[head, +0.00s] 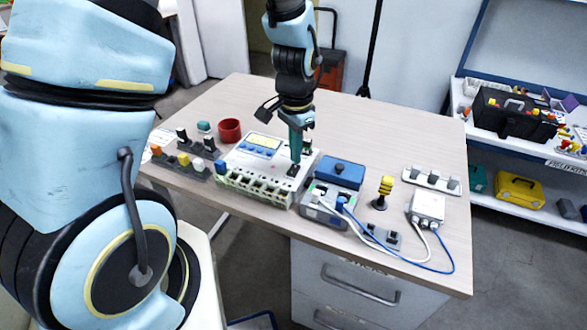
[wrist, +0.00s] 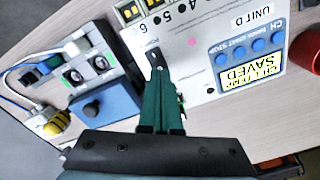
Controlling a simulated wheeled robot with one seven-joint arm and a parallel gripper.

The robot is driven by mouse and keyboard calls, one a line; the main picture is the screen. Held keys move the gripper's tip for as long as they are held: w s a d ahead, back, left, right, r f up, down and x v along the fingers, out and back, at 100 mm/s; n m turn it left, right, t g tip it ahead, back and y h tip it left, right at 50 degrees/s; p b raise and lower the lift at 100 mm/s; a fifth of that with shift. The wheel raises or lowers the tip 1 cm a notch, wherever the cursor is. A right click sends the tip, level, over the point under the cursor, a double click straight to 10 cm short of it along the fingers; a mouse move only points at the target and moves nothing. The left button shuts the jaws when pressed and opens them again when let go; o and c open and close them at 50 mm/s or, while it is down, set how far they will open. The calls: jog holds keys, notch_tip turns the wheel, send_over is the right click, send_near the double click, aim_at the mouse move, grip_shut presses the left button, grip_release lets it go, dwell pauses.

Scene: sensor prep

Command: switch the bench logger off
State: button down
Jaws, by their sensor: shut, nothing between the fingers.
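The bench logger is a white box (wrist: 192,72) marked "UNIT D", with a row of blue buttons (wrist: 240,52) and a lit yellow-green display (wrist: 248,76) that reads "SAVED" on its lower line. In the head view the logger (head: 236,161) stands mid-table. A black power switch (wrist: 155,57) sits on its top face near its edge. My gripper (wrist: 163,76) is shut, its green fingers together and empty, with the tips right at the switch. I cannot tell whether they touch it. In the head view my gripper (head: 295,160) points down onto the logger, partly hiding the switch.
A grey unit with a blue box (head: 340,172) stands right of the logger. Beyond are a yellow-topped post (head: 384,190), a white cabled box (head: 428,204) and a switch strip (head: 430,180). A red cup (head: 229,130) stands left. The table's back (head: 390,130) is clear.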

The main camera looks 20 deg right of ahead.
aim_at(296, 167)
jog(key=shift+f+b, duration=0.65)
jog(key=shift+f, duration=0.3)
dwell(0.6)
jog(key=shift+r, duration=0.1)
jog(key=shift+r+p, duration=3)
jog(key=shift+r, duration=0.55)
jog(key=a+r+n, duration=0.3)
jog(key=a+n, duration=0.1)
jog(key=a, duration=0.4)
jog(key=a+r+n+t, duration=0.1)
jog(key=a+r+n, duration=0.3)
jog(key=a, duration=0.5)
jog(key=w+a+r+n, duration=0.1)
jog(key=a+r+n, duration=0.2)
jog(key=a+n, duration=0.2)
jog(key=a, duration=0.3)
jog(key=shift+a+r+t, duration=0.15)
jog(key=shift+a+t, duration=0.05)
jog(key=shift+t, duration=0.1)
jog(key=shift+w, duration=0.15)
